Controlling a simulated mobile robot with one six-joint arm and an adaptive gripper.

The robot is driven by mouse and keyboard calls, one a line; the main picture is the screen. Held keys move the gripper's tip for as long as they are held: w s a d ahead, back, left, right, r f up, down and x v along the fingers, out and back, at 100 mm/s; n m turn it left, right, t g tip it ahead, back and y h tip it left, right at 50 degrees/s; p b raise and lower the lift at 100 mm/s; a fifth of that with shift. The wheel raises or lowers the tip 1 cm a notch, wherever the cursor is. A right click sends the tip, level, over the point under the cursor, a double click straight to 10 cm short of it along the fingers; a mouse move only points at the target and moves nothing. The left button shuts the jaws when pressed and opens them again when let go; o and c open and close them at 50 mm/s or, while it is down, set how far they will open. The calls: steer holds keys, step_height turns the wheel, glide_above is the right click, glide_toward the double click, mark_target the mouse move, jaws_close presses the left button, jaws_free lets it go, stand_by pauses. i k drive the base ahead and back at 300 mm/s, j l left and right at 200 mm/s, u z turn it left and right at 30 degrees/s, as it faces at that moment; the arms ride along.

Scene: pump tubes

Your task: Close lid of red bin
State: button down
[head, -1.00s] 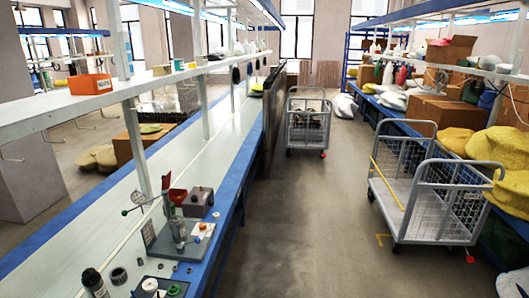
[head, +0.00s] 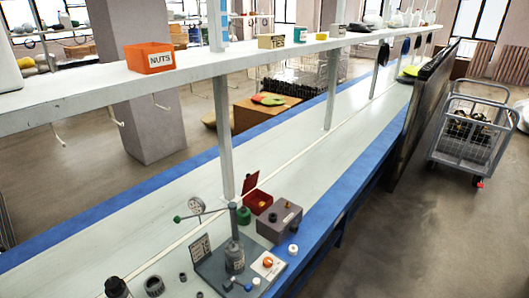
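A small red bin (head: 258,202) stands on the long workbench, behind the press-like fixture and beside a grey box. Its lid (head: 250,182) is raised, standing up at the bin's left rear, so the bin is open. Something dark shows inside, too small to make out. My gripper is not in view.
A fixture with a lever and a round dial (head: 234,255) stands in front of the bin. A grey-brown box (head: 280,222) is close on its right. Above runs a shelf with an orange NUTS box (head: 148,58). A shelf post (head: 224,140) rises behind. The aisle floor (head: 390,250) is clear.

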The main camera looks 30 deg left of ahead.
mark_target(250, 183)
steer(key=i+j, duration=0.1)
steer(key=i, duration=1.9)
steer(key=i+j+u, duration=0.15)
steer(key=i+u, duration=0.3)
steer(key=i+j+u, duration=0.1)
steer(key=i+u, duration=0.15)
steer(key=u, duration=0.15)
steer(key=i+l+u, duration=0.1)
steer(key=i+u, duration=0.35)
steer(key=i+l+u, duration=0.2)
steer(key=u, duration=0.2)
steer(key=i, duration=0.05)
